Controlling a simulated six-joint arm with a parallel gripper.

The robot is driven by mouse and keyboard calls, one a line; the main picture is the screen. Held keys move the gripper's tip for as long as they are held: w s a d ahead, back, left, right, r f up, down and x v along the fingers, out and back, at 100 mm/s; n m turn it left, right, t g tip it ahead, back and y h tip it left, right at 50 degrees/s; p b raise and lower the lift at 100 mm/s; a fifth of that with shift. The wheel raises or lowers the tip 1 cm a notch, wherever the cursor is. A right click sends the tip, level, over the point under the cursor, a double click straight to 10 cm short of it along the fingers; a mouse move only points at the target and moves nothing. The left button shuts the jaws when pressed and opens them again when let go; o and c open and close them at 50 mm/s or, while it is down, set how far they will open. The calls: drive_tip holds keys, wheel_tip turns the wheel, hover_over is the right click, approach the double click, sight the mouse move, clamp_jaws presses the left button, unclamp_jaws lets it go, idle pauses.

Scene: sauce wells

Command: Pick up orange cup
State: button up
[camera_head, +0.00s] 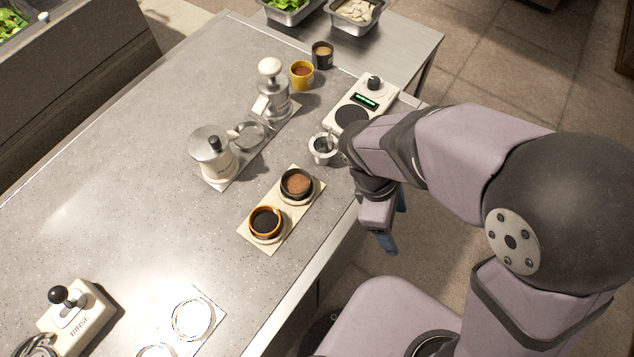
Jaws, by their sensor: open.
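The orange cup (265,224) stands upright on a pale two-place mat (262,246) near the table's right edge. It has an orange rim and holds dark liquid. A dark cup (297,184) with brown contents stands on the same mat, just above and right of it. My gripper (391,232) is to the right of the orange cup, past the table edge, pointing down. It is open and apart from both cups. My own wrist partly hides its fingers.
A small white cup (322,149), a white device with a green display (361,104), a moka pot (214,153) and a press (272,90) stand farther up. A yellow cup (302,76) is behind. A RINSE box (76,318) is lower left. The left tabletop is clear.

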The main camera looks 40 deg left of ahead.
drive_tip(key=s+a+r+n+t+p, duration=0.1)
drive_tip(key=s+a+r+n+p, duration=0.1)
drive_tip(key=a+r+n+p, duration=0.3)
drive_tip(key=n+y+p, duration=0.3)
drive_tip(key=p, duration=0.1)
approach(270, 224)
drive_tip(key=shift+p+x, duration=1.75)
drive_tip(key=shift+x, duration=0.8)
drive_tip(key=c, duration=1.2)
